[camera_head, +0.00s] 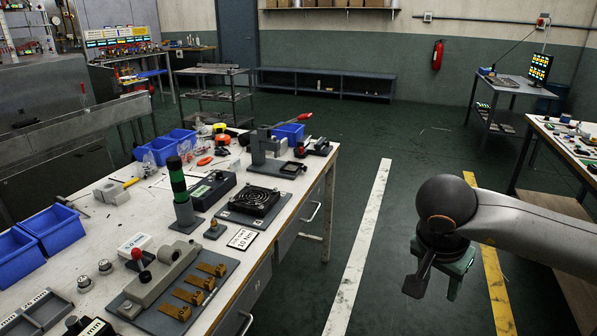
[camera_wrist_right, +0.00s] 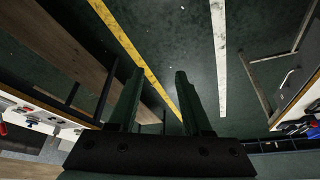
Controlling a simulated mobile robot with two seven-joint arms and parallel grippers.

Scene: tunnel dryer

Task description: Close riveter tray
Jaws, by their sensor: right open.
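A grey C-shaped press (camera_head: 263,148) stands on the far right part of the workbench and looks like the riveter. A flat tray (camera_head: 284,170) with a dark piece on it juts out from its base, toward the bench's right edge. I cannot tell for certain how far it is pulled out. My right gripper (camera_head: 437,287) is open and empty, hanging over the floor well to the right of the bench. Its two fingers (camera_wrist_right: 159,72) stand apart in the right wrist view, with only floor between them. My left gripper is not in view.
A fan unit (camera_head: 255,203), a green-black signal lamp (camera_head: 180,190) and a red-knobbed fixture (camera_head: 160,280) crowd the workbench (camera_head: 110,235). Blue bins (camera_head: 53,229) line its left side. Another table (camera_head: 565,145) stands at the right. The striped aisle floor (camera_head: 365,225) between is clear.

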